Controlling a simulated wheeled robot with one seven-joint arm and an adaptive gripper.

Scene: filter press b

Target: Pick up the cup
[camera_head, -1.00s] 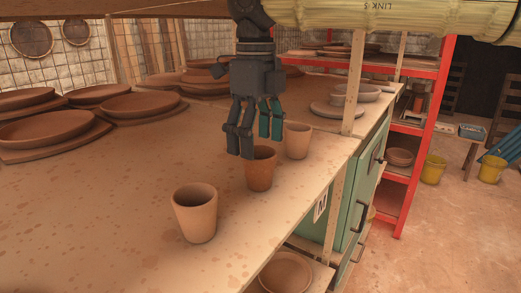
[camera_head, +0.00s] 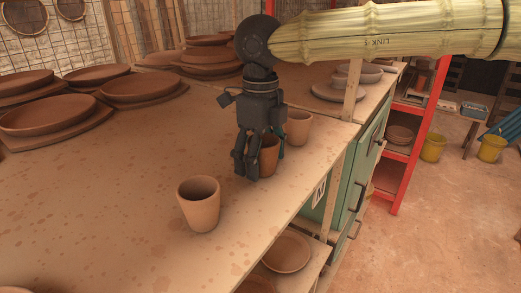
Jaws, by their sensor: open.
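Several clay cups stand upright in a row near the table's right edge. The nearest cup (camera_head: 199,204) is light brown and stands alone, clear of the gripper. A darker cup (camera_head: 268,158) is partly hidden behind my gripper (camera_head: 259,168). A third, lighter cup (camera_head: 299,127) stands farther back. My gripper points down and is open, its fingers low at the darker cup. One finger is in front of that cup and another shows at its right side. I cannot tell whether they touch it.
Stacked clay plates (camera_head: 48,117) fill the left and back of the table (camera_head: 110,210). A wooden post (camera_head: 352,92) rises behind the cups at the right. A green cabinet (camera_head: 352,185) and a red shelf (camera_head: 412,165) stand to the right. The table's front left is clear.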

